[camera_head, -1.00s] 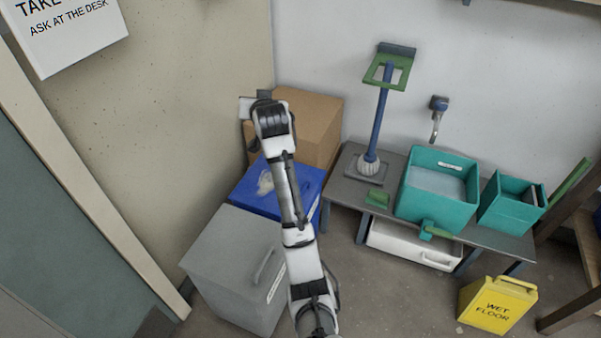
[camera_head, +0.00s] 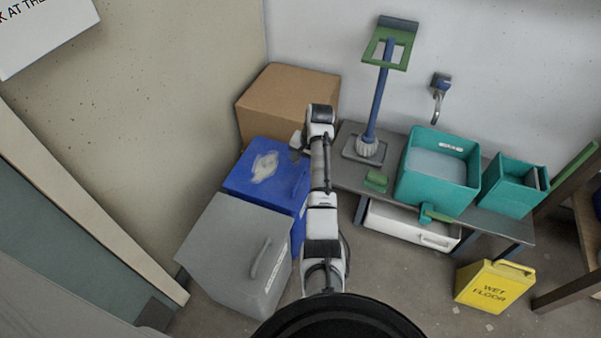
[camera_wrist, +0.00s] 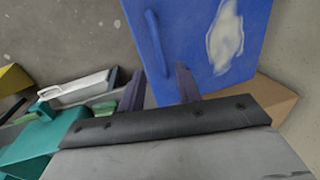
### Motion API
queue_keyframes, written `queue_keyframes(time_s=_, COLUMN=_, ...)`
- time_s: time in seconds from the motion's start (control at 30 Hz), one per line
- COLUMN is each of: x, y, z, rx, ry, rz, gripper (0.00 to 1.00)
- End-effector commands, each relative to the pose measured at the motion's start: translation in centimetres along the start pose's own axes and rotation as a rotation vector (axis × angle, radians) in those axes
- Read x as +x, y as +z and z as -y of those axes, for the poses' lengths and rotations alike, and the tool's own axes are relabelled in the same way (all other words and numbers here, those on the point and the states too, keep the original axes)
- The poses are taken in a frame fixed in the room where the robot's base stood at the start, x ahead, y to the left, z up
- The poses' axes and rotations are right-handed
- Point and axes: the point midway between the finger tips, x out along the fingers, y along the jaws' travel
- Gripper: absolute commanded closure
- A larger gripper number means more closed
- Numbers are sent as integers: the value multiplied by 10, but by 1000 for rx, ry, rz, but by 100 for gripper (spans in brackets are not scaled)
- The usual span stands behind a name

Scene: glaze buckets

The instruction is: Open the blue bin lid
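The blue bin (camera_head: 240,180) stands between a grey bin and a cardboard box, its lid down and a pale patch on top. Its raised blue handle runs along the lid's right side. In the wrist view the blue lid (camera_wrist: 190,20) fills the top, with the bar handle (camera_wrist: 155,42) at its left. My gripper (camera_head: 296,146) is above the bin's back right corner. In the wrist view its two dark fingers (camera_wrist: 161,85) are apart with nothing between them, and the handle lies beyond them. I see no contact.
The grey bin (camera_head: 220,245) is in front, and the cardboard box (camera_head: 285,100) behind. To the right is a low grey bench (camera_head: 350,180) with teal tubs (camera_head: 410,190) and a blue-and-green stand (camera_head: 378,100).

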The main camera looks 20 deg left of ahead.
Motion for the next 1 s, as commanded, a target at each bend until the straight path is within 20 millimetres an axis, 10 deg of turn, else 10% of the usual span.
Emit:
queue_keyframes(time_s=0.3, x=52, y=0, z=0, rx=-1, ry=1, rz=0, gripper=66)
queue_keyframes(time_s=0.73, x=63, y=0, z=0, rx=-2, ry=0, rz=-2, gripper=66)
queue_keyframes(time_s=1.0, x=62, y=0, z=0, rx=-1, ry=0, rz=-2, gripper=100)
